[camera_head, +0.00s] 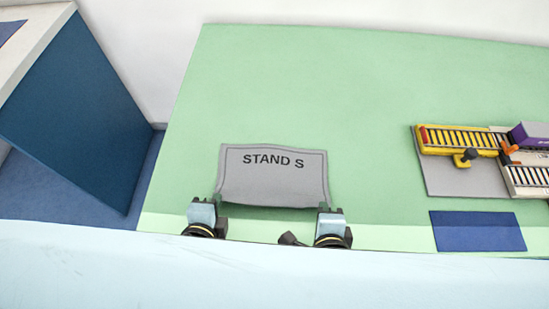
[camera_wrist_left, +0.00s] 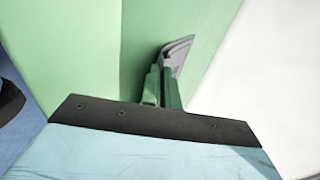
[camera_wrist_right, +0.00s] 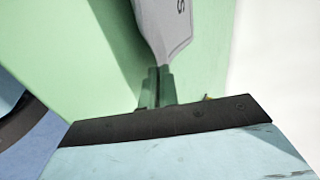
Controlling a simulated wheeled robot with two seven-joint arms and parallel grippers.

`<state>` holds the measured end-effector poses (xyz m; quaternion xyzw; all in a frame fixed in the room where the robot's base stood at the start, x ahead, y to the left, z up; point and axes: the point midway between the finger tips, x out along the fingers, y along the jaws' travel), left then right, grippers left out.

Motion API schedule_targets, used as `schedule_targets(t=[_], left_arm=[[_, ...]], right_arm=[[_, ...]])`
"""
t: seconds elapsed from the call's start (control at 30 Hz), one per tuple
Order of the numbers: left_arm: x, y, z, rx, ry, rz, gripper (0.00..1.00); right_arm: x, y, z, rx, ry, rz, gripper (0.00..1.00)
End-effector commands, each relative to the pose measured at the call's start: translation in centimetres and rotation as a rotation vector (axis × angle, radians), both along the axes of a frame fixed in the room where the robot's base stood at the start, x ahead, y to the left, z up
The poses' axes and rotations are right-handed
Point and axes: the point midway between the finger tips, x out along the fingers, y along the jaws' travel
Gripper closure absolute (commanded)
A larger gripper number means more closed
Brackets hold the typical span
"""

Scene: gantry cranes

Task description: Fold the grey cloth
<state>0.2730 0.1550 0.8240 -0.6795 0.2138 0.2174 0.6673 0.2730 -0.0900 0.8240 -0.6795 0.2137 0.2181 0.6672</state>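The grey cloth (camera_head: 272,178) is spread out on the green table, with dark "STAND S" lettering near its far edge. My left gripper (camera_head: 219,199) is at the cloth's near left corner. In the left wrist view its fingers (camera_wrist_left: 163,84) are close together with a strip of cloth (camera_wrist_left: 179,54) between the tips. My right gripper (camera_head: 324,207) is at the near right corner. In the right wrist view its fingers (camera_wrist_right: 157,84) pinch the cloth (camera_wrist_right: 163,28), which narrows towards them. The fingers hide the gripped corners.
The green table (camera_head: 380,85) is clear behind the cloth. To the right are a yellow track piece (camera_head: 456,138) on a grey plate, a purple block (camera_head: 529,135) and a blue mat (camera_head: 477,231). A dark blue panel (camera_head: 80,110) stands left of the table.

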Motion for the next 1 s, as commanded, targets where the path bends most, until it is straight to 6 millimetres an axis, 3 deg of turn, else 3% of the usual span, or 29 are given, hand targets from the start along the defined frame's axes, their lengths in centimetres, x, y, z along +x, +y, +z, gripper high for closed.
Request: schedule_targets(t=[0.13, 0.43, 0.73, 1.0], left_arm=[[0.0, 0.0, 0.0, 0.0, 0.0, 0.0, 1.0], [0.0, 0.0, 0.0, 0.0, 0.001, 0.0, 0.6], [-0.2, 0.0, 0.6, -0.001, 0.001, 0.0, 0.6], [-2.2, 0.0, 4.2, -0.002, 0.003, -0.001, 0.6]], right_arm=[[0.0, 0.0, 0.0, 0.0, 0.0, 0.0, 1.0], [0.0, 0.0, 0.0, -0.001, 0.001, -0.001, 0.6], [-0.2, 0.0, 0.5, 0.002, 0.002, -0.003, 0.6], [-2.3, 0.0, 4.2, 0.003, 0.003, -0.003, 0.6]])
